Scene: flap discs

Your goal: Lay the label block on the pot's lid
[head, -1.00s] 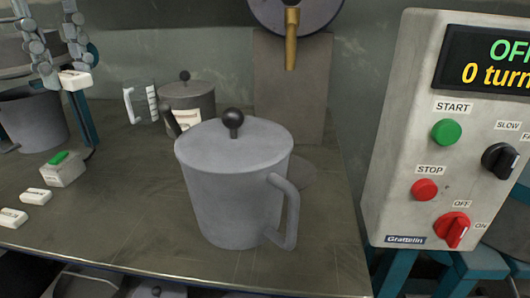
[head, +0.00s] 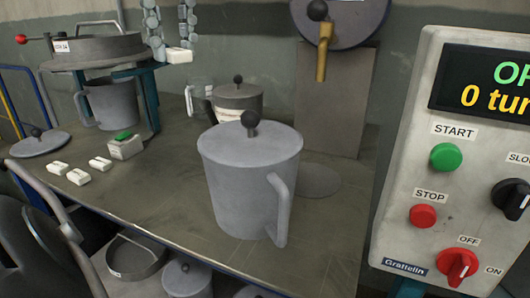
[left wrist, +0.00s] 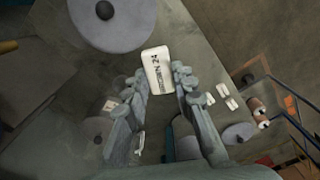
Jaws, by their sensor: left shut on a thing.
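My left gripper (head: 171,46) is shut on a white label block (head: 180,56), held in the air left of and behind the large grey pot (head: 245,190). In the left wrist view the block (left wrist: 156,70) sits between the fingertips (left wrist: 162,77), its printed face showing "24". The large pot stands upright on the bench; its round lid (head: 225,146) has a dark ball knob and nothing else on it. This lid (left wrist: 115,35) also shows in the left wrist view, apart from the block. A smaller dark lidded pot (head: 250,101) with a white label stands behind. My right gripper is not in view.
Several white blocks (head: 78,177) and a green-button box (head: 126,149) are on the bench (head: 160,215) at left. A clear measuring jug (head: 196,98) stands behind. A control panel (head: 400,170) rises at right.

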